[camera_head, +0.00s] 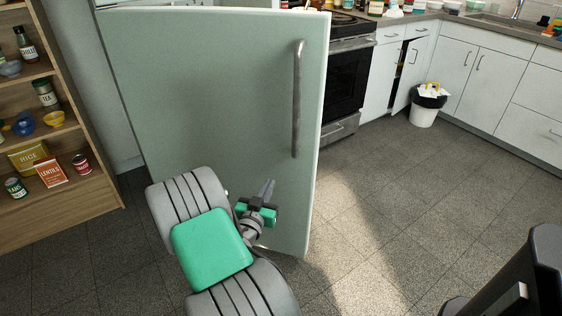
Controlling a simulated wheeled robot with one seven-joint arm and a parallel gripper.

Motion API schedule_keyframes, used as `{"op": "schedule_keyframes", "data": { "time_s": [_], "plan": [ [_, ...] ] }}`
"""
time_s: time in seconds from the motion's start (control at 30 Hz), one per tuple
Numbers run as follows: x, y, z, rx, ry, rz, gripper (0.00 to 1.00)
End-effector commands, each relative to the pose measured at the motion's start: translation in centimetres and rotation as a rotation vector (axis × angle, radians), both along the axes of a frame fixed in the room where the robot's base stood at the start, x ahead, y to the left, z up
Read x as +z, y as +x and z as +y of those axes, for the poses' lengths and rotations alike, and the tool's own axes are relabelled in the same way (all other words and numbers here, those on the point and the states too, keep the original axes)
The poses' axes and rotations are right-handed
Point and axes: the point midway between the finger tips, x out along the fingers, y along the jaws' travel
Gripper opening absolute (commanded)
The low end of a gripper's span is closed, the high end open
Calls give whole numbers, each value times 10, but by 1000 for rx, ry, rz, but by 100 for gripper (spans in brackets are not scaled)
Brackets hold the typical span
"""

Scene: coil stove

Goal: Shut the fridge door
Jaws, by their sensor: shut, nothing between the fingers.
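The fridge door (215,95) is pale green and stands open in the head view, its outer face towards me. A long vertical metal handle (297,100) runs near its right edge. My gripper (268,190) is shut and empty, in front of the lower right part of the door and below the handle. I cannot tell whether it touches the door. My arm covers the door's lower middle. The inside of the fridge is hidden behind the door.
A wooden shelf (95,205) with jars, boxes and bowls stands at the left. Behind the door are an oven (345,80), white cabinets (470,70) and a white bin (424,115). The tiled floor (400,200) to the right is clear.

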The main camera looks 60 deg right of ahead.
Motion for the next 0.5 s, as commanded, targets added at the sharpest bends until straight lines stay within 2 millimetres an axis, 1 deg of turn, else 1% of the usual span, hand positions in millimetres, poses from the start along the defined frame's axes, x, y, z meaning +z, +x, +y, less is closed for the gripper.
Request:
{"op": "schedule_keyframes", "data": {
  "time_s": [0.1,0.5],
  "plan": [
    [3,2,-19,-6,0,-1,0],
    [3,20,-103,-4,1,-3,0]
  ]
}}
